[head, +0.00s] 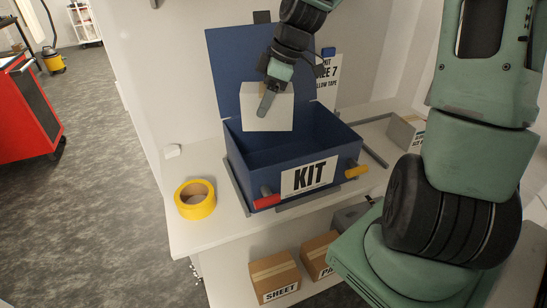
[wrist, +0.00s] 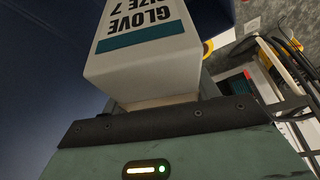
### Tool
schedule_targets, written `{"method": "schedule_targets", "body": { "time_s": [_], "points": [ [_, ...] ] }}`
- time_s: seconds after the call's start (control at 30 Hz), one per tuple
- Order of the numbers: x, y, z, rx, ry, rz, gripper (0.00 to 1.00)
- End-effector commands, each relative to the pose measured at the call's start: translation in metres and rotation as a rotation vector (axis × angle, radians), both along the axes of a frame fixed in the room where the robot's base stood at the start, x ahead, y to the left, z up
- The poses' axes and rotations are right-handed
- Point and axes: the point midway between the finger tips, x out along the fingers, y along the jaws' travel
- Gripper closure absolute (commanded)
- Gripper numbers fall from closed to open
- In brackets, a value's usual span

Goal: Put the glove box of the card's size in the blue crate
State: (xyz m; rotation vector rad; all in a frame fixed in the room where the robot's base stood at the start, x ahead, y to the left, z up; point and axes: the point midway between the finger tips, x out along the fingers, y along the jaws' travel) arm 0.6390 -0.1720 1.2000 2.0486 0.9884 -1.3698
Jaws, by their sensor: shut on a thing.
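A white glove box (head: 268,112) hangs in my gripper (head: 268,102) above the open blue crate. In the wrist view the glove box (wrist: 145,45) reads "GLOVE SIZE 7" upside down, with a teal band. My gripper is shut on it. The blue crate (head: 262,157) is labelled "KIT", stands on the white bench, and has its lid raised at the back. The card (head: 327,75) stands behind the crate, partly hidden; "KIT", "7" and "LLOW TAPE" can be read on it.
A yellow tape roll (head: 195,199) lies on the bench (head: 190,240) left of the crate. Another box (head: 406,132) stands at the back right. Cardboard boxes, one marked "SHEET" (head: 274,276), sit on a lower shelf. Red (head: 266,201) and yellow (head: 356,173) latches stick out from the crate's front.

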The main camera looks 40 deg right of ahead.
Motion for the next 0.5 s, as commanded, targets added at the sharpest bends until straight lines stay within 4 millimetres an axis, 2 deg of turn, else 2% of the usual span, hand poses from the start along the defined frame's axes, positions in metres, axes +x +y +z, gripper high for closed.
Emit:
{"method": "schedule_targets", "body": {
  "time_s": [0.17,0.5],
  "points": [
    [0.0,0.001,-0.011,0.002,0.003,0.002,0.77],
    [-0.001,0.002,-0.093,0.004,0.007,0.003,0.77]
  ]
}}
